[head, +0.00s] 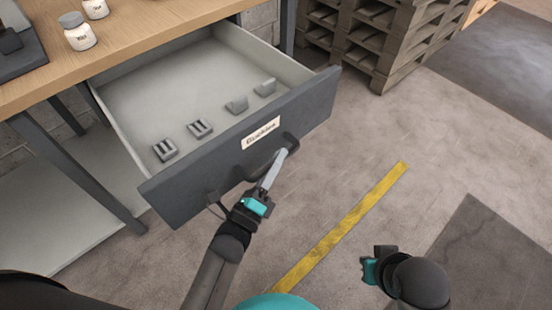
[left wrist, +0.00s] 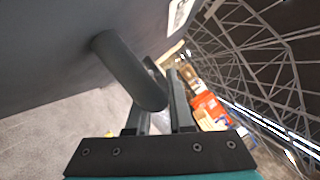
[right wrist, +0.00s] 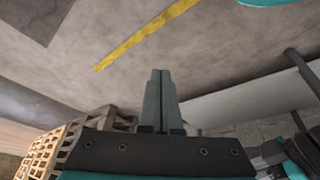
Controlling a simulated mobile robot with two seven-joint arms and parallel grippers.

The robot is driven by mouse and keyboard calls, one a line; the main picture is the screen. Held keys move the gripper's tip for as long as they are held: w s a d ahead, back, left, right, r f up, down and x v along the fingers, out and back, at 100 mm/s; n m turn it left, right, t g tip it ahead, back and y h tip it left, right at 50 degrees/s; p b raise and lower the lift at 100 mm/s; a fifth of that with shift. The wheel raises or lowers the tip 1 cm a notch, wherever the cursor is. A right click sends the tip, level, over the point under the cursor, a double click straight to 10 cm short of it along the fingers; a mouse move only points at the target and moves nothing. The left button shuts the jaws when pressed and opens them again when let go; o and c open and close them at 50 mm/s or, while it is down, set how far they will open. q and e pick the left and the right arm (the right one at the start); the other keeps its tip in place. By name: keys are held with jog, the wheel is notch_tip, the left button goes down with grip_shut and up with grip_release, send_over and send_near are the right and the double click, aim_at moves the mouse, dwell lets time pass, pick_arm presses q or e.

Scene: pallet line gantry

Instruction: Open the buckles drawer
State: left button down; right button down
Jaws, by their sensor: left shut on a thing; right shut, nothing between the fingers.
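The buckles drawer (head: 190,189) stands pulled out from under the wooden workbench, its dark front carrying a "Buckles" label (head: 261,133). Several grey buckles (head: 199,128) lie in a row inside it, behind the front. My left gripper (head: 280,165) is shut on the drawer's dark bar handle (head: 252,168). In the left wrist view the handle (left wrist: 128,68) runs between the fingers, close to the drawer front. My right gripper (head: 372,268) is low at the right, over the floor and away from the drawer. In the right wrist view its fingers (right wrist: 160,85) are together and empty.
The wooden benchtop (head: 140,35) holds small white jars (head: 79,36) and a dark device (head: 20,50). Wooden pallets (head: 385,45) are stacked behind the drawer at the right. The floor with the yellow line (head: 340,229) is clear in front of the drawer.

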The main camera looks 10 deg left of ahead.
jog(key=shift+w, duration=0.1)
pick_arm(q)
jog(key=c, duration=0.8)
grip_release()
pick_arm(e)
jog(key=shift+d, duration=0.1)
pick_arm(q)
jog(key=shift+s+a+f, duration=0.1)
jog(key=shift+s+a, duration=0.1)
jog(key=shift+s, duration=0.3)
jog(key=p+v, duration=0.2)
jog(key=v, duration=1.2)
pick_arm(e)
jog(key=shift+g, duration=0.3)
jog(key=f, duration=0.2)
jog(key=s+f, duration=0.1)
jog(key=f, duration=0.1)
jog(key=shift+f, duration=0.2)
